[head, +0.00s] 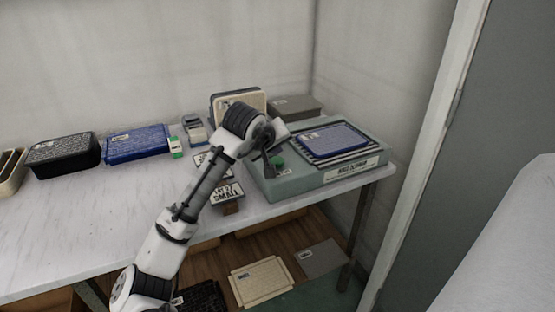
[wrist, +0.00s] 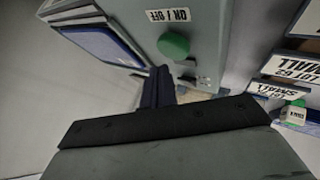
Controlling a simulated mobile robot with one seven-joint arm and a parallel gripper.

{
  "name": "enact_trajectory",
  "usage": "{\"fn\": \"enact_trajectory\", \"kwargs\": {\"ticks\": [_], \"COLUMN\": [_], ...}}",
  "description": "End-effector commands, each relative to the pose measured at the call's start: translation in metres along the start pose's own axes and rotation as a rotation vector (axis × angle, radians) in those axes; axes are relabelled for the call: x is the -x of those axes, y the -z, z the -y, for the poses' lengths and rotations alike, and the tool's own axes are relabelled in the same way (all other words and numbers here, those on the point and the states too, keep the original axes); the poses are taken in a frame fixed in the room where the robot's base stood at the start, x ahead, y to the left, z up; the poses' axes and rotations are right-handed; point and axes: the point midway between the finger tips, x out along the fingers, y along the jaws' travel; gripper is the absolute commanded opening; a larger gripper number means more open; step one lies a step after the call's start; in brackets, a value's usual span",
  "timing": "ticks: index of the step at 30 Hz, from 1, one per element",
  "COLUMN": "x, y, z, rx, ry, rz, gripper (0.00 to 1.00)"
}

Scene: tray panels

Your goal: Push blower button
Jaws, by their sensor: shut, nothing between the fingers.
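The blower is a grey-green box (head: 300,184) on the right end of the table, with a blue tray panel (head: 336,137) on its striped top. Its round green button (head: 277,162) is on the left part of the top. In the wrist view the button (wrist: 173,45) sits beside an "ON / OFF" label (wrist: 168,15). My gripper (head: 267,172) is shut and empty, just left of the button. In the wrist view the shut fingertips (wrist: 161,72) point towards the box, close to the button. I cannot tell whether they touch the box.
Label signs (head: 227,194) lie left of the blower at the table's front. A blue bin (head: 137,144) and a black bin (head: 62,155) stand further left. A beige case (head: 240,98) is behind my arm. The white table (head: 100,225) has free room at left front.

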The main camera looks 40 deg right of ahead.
Motion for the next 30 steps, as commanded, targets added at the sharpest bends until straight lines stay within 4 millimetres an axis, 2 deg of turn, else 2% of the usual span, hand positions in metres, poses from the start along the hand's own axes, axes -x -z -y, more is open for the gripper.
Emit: {"fn": "enact_trajectory", "kwargs": {"ticks": [30], "x": [-0.0062], "y": [-0.0046], "z": [0.0045], "rx": [-0.001], "ry": [0.000], "rz": [0.000], "gripper": [0.00]}}
